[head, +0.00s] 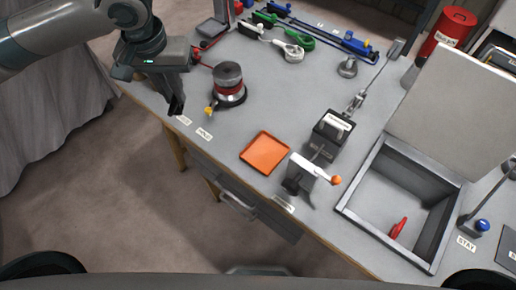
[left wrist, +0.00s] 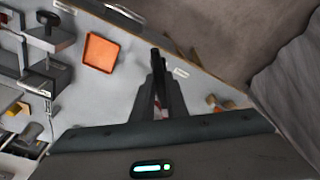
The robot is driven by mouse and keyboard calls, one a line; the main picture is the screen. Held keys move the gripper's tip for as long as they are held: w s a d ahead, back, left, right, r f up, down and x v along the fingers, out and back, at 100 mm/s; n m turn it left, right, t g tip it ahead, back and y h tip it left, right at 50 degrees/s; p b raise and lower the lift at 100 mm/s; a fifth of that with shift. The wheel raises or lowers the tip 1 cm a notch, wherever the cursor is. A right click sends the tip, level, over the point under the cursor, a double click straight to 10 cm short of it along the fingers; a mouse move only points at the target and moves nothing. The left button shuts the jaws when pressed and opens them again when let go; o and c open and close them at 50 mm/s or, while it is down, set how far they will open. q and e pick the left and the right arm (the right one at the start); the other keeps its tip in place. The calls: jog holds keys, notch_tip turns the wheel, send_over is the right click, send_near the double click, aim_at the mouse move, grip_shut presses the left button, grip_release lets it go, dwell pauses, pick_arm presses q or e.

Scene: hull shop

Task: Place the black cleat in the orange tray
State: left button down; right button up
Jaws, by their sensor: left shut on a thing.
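The orange tray (head: 264,152) lies flat and empty on the grey bench near its front edge. It also shows in the left wrist view (left wrist: 101,52), up and to the left of my fingers. My left gripper (head: 174,98) is above the left front edge of the bench, to the left of the tray and apart from it. It is shut on the black cleat (head: 177,105), which sticks out past the fingertips. In the left wrist view the cleat (left wrist: 154,60) shows as a dark piece between the fingers (left wrist: 157,88). My right gripper is not in view.
A dark round spool with a red band (head: 229,92) stands behind and left of the tray. A white-topped stand with an orange knob (head: 310,172) is just right of it. Further right is an open grey bin (head: 390,195) holding a red item (head: 398,228).

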pick_arm(q)
jog(key=shift+d, duration=0.1)
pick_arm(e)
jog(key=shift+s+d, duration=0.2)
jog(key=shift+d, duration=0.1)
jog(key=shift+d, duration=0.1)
pick_arm(q)
jog(key=shift+d+f, duration=0.15)
jog(key=shift+d, duration=0.05)
jog(key=w+d+f+m, duration=0.1)
jog(key=d+f+m, duration=0.2)
jog(key=d+f, duration=0.3)
jog(key=w+d+f+m+h, duration=0.1)
jog(key=d+f+m, duration=0.3)
jog(key=d, duration=0.7)
notch_tip(320, 180, down, 2)
jog(key=shift+w+d, duration=0.15)
jog(key=shift+w, duration=0.45)
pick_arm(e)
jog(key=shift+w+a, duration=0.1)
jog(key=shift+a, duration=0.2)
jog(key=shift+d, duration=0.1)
